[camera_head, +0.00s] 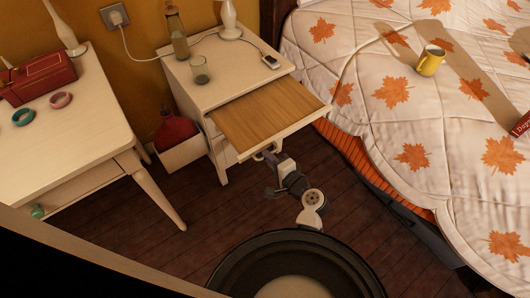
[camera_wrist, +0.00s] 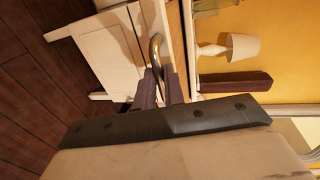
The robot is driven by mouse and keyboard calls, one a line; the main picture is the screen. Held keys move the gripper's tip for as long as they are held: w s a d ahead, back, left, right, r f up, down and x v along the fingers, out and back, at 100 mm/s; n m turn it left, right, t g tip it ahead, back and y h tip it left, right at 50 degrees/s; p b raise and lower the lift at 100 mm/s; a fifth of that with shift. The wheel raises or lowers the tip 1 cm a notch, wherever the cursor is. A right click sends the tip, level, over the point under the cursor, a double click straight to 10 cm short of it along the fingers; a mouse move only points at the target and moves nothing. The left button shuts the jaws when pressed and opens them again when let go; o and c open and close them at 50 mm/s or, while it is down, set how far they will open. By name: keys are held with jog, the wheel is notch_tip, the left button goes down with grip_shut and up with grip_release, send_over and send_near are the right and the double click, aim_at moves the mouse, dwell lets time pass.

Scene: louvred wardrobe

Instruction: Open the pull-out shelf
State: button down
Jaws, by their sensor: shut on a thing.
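The pull-out shelf (camera_head: 268,109) has a wooden top and a pale front edge. It sticks well out from the upper part of the pale nightstand (camera_head: 205,77), towards my base. A curved metal handle (camera_wrist: 157,48) sits on its pale front; in the head view the handle is small and partly covered by my gripper. My gripper (camera_head: 270,158) is at the shelf's front, just below its edge. In the wrist view, its two fingers (camera_wrist: 159,84) are closed around the near part of the handle.
A bottle (camera_head: 177,35), a glass (camera_head: 200,70), a lamp (camera_head: 229,20) and a phone (camera_head: 270,62) stand on the nightstand. A red vase (camera_head: 175,133) is in its open side bin. The bed (camera_head: 430,110) is close on the right, a desk (camera_head: 75,130) on the left. Floor between is clear.

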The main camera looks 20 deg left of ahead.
jog(key=shift+s+d, duration=0.1)
jog(key=c, duration=1.5)
grip_release()
jog(key=shift+s+d, duration=0.1)
jog(key=shift+d, duration=0.05)
